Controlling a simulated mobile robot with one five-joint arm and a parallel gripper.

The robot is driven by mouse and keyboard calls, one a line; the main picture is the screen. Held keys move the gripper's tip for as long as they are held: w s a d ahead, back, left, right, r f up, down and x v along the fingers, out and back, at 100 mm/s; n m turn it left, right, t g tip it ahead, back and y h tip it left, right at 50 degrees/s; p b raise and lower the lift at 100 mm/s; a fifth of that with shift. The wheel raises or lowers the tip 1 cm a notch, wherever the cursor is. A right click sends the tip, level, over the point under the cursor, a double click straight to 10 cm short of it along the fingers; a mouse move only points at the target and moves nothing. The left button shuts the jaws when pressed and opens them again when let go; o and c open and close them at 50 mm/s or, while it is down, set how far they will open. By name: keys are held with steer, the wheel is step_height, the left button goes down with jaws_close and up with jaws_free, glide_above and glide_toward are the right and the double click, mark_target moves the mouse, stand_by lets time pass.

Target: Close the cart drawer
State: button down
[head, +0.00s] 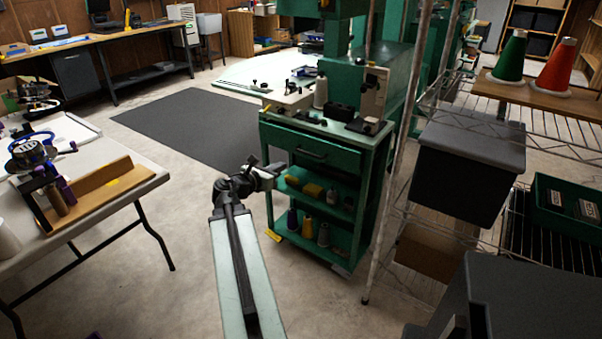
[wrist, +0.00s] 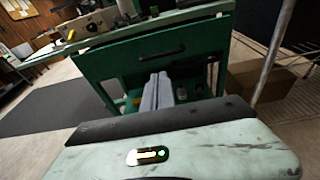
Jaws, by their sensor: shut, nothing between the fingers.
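The green cart (head: 384,166) stands in the middle of the head view. Its drawer (head: 290,143) is the green front panel just under the cart top, with a dark bar handle (head: 313,154). I cannot tell for sure how far the drawer stands out. In the wrist view the drawer front (wrist: 115,66) and its handle (wrist: 162,54) are straight ahead. My gripper (head: 280,168) is shut and empty, in front of the cart and a little below the drawer's left part. In the wrist view the closed fingers (wrist: 160,82) point at the panel below the handle, apparently without touching.
A wire rack (head: 461,133) with a dark bin (head: 466,165) stands close to the cart's right. A folding table (head: 108,187) is at the left. Spools fill the cart's lower shelves. Bare floor lies between table and cart, with a dark mat (head: 185,125) behind.

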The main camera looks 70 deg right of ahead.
mark_target(307, 153)
steer(key=b+x, duration=0.2)
steer(key=x, duration=1.2)
steer(key=shift+s+r+b, duration=0.1)
steer(key=shift+b, duration=0.2)
